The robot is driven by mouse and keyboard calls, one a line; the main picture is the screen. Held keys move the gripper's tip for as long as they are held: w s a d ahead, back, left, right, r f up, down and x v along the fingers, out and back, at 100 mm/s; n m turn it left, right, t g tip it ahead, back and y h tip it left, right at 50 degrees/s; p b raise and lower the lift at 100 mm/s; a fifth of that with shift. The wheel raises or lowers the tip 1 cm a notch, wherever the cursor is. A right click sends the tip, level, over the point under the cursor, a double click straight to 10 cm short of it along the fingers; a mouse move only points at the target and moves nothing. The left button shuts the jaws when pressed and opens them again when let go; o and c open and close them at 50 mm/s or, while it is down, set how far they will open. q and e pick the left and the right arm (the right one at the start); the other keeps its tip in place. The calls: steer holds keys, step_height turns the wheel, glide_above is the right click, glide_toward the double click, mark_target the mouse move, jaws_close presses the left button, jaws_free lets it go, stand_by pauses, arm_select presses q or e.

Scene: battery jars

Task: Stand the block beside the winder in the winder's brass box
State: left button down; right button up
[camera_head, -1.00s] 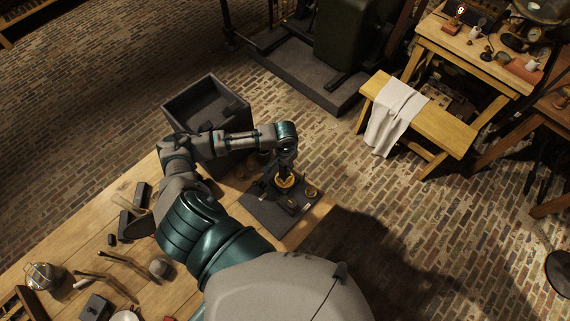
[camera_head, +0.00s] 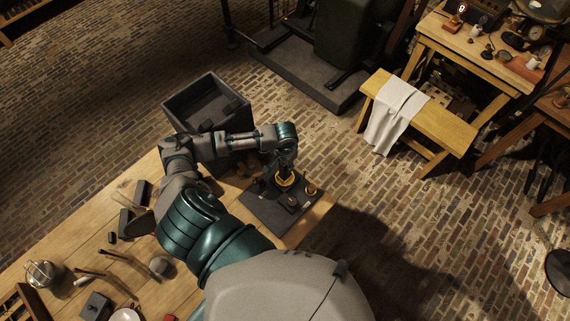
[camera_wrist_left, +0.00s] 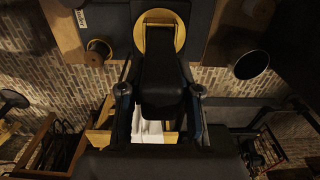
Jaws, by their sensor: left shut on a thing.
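My left gripper (camera_head: 286,168) points down over the dark mat (camera_head: 268,209) at the table's right end. In the left wrist view the left gripper (camera_wrist_left: 160,97) is shut on a dark upright block (camera_wrist_left: 161,72). A round brass-coloured holder (camera_head: 286,181) is right under the gripper. In the wrist view its brass rim (camera_wrist_left: 178,28) shows around or behind the block's far end. I cannot tell how deep the block sits in it. A small dark object (camera_head: 292,202), possibly the winder, is on the mat beside the holder. My right gripper is not in view.
A small brass piece (camera_head: 311,189) stands on the mat right of the holder. A large open dark bin (camera_head: 187,104) is beyond the table. Dark blocks (camera_head: 142,191) and tools lie on the table to the left. Brick floor lies past the table's right edge.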

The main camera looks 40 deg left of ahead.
arm_select(q)
steer(key=shift+f, duration=0.7)
stand_by(0.5)
steer(key=c, duration=0.7)
jaws_free()
step_height(320, 180, up, 12)
steer(key=shift+f, duration=0.1)
steer(key=shift+f, duration=0.1)
